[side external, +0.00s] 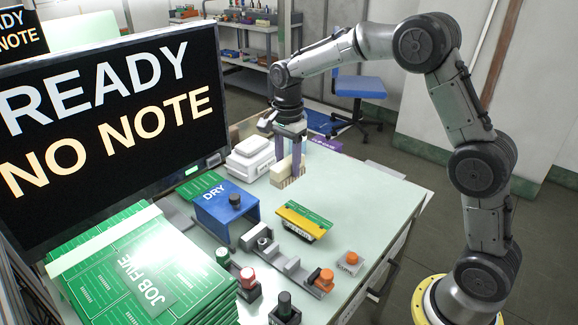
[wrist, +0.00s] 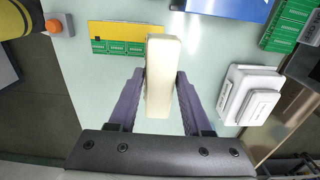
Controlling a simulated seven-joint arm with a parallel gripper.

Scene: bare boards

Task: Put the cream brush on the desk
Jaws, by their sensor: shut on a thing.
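The cream brush (wrist: 161,75) is a pale block between the two purple fingers of my gripper (wrist: 162,82) in the wrist view. My gripper is shut on it. In the side external view, my gripper (side external: 289,155) points down over the far part of the pale green desk (side external: 360,205), and the brush (side external: 284,172) is at its fingertips, bristles downward. The brush is upright and at or very close to the desk surface; I cannot tell whether it touches.
White stacked boxes (side external: 250,158) stand just left of my gripper. A blue DRY box (side external: 228,205), a yellow-and-green board (side external: 304,220) and an orange button (side external: 351,258) are nearer. Green boards (side external: 140,270) are piled at front left. The desk's right part is clear.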

